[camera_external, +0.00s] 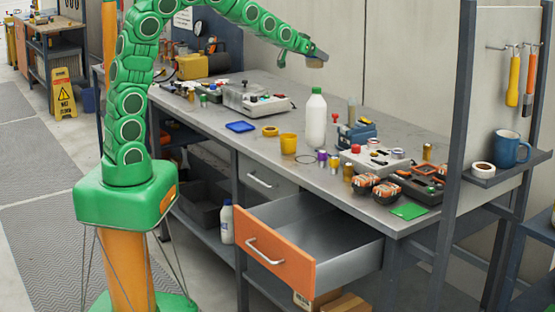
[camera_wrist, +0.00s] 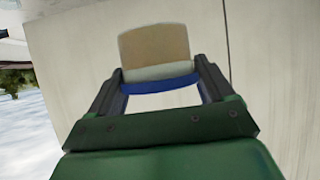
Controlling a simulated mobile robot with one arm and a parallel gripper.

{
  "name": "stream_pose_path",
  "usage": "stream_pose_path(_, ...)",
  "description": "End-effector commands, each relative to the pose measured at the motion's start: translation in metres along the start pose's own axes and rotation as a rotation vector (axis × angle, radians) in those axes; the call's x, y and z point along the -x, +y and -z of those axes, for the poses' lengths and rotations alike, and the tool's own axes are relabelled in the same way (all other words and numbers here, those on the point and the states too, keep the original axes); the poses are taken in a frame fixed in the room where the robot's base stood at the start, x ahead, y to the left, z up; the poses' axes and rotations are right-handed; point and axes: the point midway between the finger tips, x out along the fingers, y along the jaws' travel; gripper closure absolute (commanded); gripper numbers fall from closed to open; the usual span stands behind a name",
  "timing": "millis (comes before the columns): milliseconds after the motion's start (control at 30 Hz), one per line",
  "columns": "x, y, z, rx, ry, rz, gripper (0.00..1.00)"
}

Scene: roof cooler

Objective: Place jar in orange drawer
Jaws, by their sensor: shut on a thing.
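My gripper (camera_external: 319,57) is raised above the back of the workbench, and in the wrist view (camera_wrist: 158,88) its two fingers are shut on a small tan object, which I take to be the jar (camera_wrist: 153,46). It has a pale band and a blue band at its lower end in that view. In the external view the jar (camera_external: 315,64) is small at the tip of my arm, clear of the bench. The orange drawer (camera_external: 275,246) is pulled out under the bench front. Its visible grey inside looks empty. My gripper is above and behind it, well apart.
The workbench (camera_external: 355,200) holds a white bottle (camera_external: 315,119), a yellow cup (camera_external: 288,143), several small cans, a tool tray and a green pad (camera_external: 409,211). A post and a shelf with a blue mug (camera_external: 509,148) stand at right. Space above the drawer is clear.

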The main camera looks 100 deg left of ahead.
Motion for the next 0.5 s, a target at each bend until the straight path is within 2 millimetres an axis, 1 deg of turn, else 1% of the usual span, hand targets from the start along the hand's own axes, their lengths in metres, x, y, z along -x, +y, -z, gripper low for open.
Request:
stream_pose_path(33,-0.002,-0.012,0.001,0.009,0.001,0.016,0.57)
stream_pose_path(200,-0.007,-0.040,0.003,0.032,0.000,0.054,0.57)
stream_pose_path(467,-0.011,-0.076,0.004,0.059,-0.001,0.101,0.57)
stream_pose_path(500,-0.015,-0.075,-0.002,0.059,-0.003,0.099,0.57)
